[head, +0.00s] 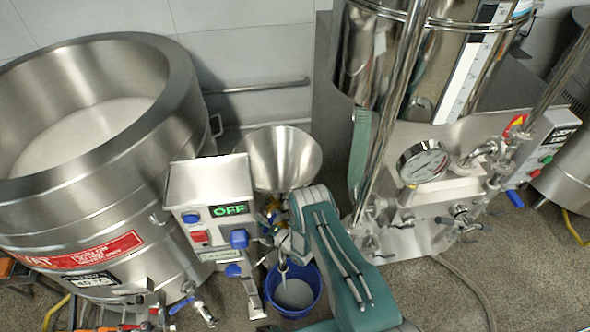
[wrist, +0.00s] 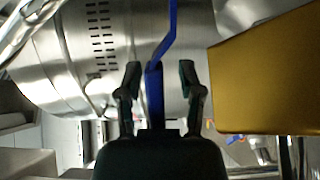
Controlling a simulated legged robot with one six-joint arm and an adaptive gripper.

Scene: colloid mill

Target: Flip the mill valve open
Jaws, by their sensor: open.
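The mill has a steel funnel (head: 278,158) and a control box (head: 205,185) with a green OFF display. In the wrist view, my gripper (wrist: 160,72) is open. A long blue lever (wrist: 166,40), seemingly the mill valve handle, runs down between its two fingers. A gap shows on each side of the lever, so the fingers do not visibly grip it. In the head view, my teal arm reaches to just below the funnel. My gripper and the lever are mostly hidden there by the arm and mill parts.
A blue bucket (head: 318,290) with pale contents stands below the mill. A large steel vat (head: 150,195) is at left and a tank with a pressure gauge (head: 423,163) at right. A yellow-brown panel (wrist: 265,75) is close on the right in the wrist view.

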